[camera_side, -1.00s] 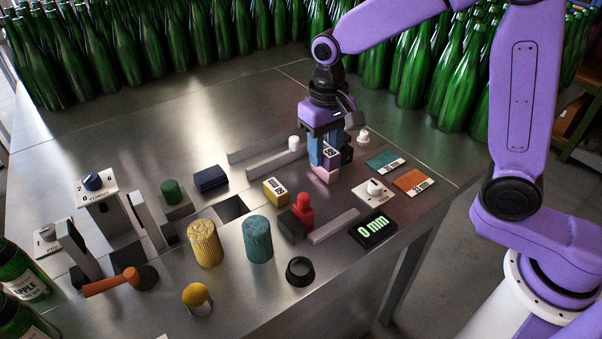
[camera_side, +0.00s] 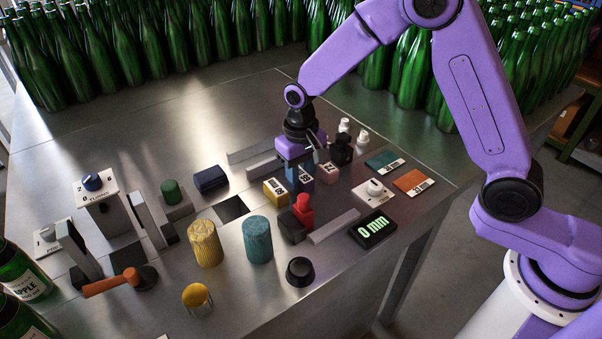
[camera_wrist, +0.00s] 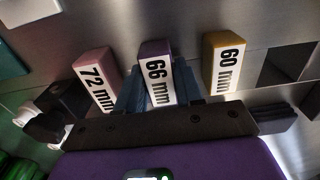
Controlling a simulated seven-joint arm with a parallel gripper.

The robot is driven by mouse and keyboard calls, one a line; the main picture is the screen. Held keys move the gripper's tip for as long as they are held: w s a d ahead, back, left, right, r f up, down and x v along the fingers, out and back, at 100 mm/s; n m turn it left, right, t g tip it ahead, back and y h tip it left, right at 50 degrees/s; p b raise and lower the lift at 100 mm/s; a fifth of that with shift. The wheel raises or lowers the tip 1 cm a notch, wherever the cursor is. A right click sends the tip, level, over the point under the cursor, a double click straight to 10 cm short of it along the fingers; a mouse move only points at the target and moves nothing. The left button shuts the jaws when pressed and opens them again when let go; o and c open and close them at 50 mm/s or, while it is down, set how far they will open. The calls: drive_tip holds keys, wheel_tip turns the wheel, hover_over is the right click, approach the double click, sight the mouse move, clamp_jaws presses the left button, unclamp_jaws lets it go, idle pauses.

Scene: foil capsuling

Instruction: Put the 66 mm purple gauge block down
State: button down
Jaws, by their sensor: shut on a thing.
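The purple 66 mm gauge block (camera_side: 303,187) is between the blue fingers of my gripper (camera_side: 300,172), low over the steel table. In the wrist view the block (camera_wrist: 157,72), labelled "66 mm", sits between the fingertips (camera_wrist: 155,88), which press on its two sides. It is at or very near the table surface; I cannot tell if its base touches. In the side view the fingers partly hide it.
The yellow 60 mm block (camera_side: 276,191) stands close on the left and the pink 72 mm block (camera_side: 328,173) close on the right. A black block (camera_side: 341,150) is behind.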

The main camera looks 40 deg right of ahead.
sight(301, 174)
drive_tip(key=shift+f, duration=0.15)
drive_tip(key=c, duration=0.7)
unclamp_jaws()
wheel_tip(301, 174, up, 12)
drive_tip(key=shift+r, duration=0.2)
drive_tip(key=s+d+n, duration=0.4)
drive_tip(key=s, duration=0.6)
drive_tip(key=s+d+f+n, duration=0.1)
drive_tip(key=s+d+n, duration=0.3)
drive_tip(key=s, duration=0.6)
drive_tip(key=s+d+n, duration=0.4)
drive_tip(key=s+d, duration=0.1)
drive_tip(key=s, duration=0.5)
drive_tip(key=shift+s+d+f+n, duration=0.3)
drive_tip(key=shift+s+d, duration=0.05)
